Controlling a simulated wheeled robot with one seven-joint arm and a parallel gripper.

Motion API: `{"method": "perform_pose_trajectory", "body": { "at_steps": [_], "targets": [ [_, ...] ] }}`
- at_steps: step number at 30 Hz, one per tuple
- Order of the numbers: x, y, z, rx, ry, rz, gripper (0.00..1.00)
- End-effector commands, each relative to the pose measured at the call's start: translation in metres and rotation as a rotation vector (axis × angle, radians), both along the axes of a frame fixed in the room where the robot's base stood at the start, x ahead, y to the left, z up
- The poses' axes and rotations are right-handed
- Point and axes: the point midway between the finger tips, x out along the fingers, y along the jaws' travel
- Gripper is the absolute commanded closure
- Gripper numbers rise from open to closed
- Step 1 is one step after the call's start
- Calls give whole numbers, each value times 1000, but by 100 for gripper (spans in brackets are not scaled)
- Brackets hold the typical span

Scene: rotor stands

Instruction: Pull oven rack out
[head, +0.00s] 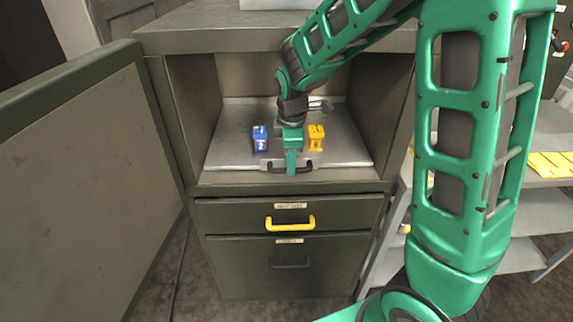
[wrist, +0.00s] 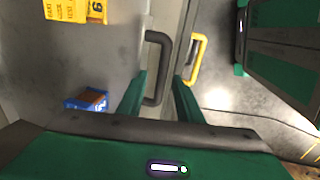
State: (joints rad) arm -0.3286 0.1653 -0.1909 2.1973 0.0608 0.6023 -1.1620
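The rack is a flat grey metal tray (head: 345,152) inside the open cabinet compartment, its front edge close to the compartment's front. It has a black handle (head: 273,168) at the middle of its front edge. My gripper (head: 291,168) reaches down at this handle and hides part of it. In the wrist view, the two green fingers of my gripper (wrist: 160,78) are apart, with the black handle (wrist: 156,36) passing between them. I cannot tell whether either finger touches it.
A blue box (head: 260,138) and a yellow box (head: 316,137) stand on the tray, either side of my gripper. Below is a drawer with a yellow handle (head: 290,223). The open cabinet door (head: 85,185) stands left. Shelving (head: 535,165) stands right.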

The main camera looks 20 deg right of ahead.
Motion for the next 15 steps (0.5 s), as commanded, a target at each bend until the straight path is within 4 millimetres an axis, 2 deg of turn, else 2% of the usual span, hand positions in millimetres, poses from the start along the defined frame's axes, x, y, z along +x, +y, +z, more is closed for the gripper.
{"method": "perform_pose_trajectory", "body": {
  "at_steps": [6, 15],
  "targets": [
    [3, -2, -16, 0, -1, -1, 68],
    [3, -2, -18, 0, -1, -1, 68]
  ]
}}
